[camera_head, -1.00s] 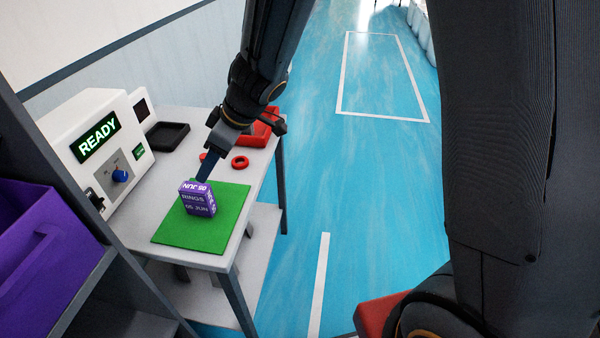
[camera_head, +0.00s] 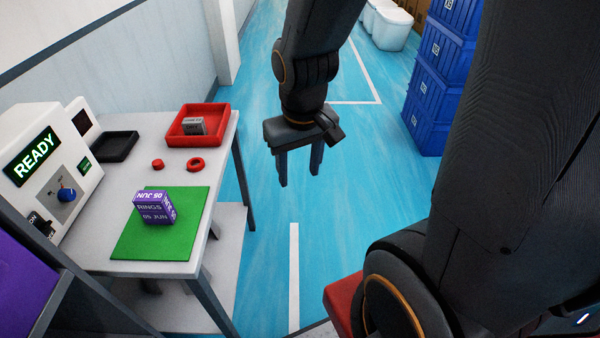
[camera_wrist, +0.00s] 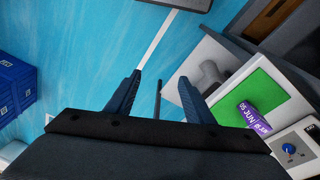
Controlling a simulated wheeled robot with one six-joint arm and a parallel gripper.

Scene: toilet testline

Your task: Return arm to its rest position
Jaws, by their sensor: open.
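My gripper (camera_head: 300,180) hangs fingers down over the blue floor, to the right of the table and clear of it. Its two fingers are apart with nothing between them. In the wrist view the open fingers (camera_wrist: 160,97) show floor and a white line between them. The purple box marked RINGS, 05 JUN (camera_head: 155,207) stands on the green mat (camera_head: 180,243), apart from my gripper. The box also shows in the wrist view (camera_wrist: 254,117).
The grey table (camera_head: 215,180) holds a white READY machine (camera_head: 58,165), a black tray (camera_head: 117,146), a red tray (camera_head: 222,117) with a grey box, and red rings (camera_head: 195,164). Blue crates (camera_head: 432,90) stack at the right. White toilets (camera_head: 385,25) stand far back. The middle floor is open.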

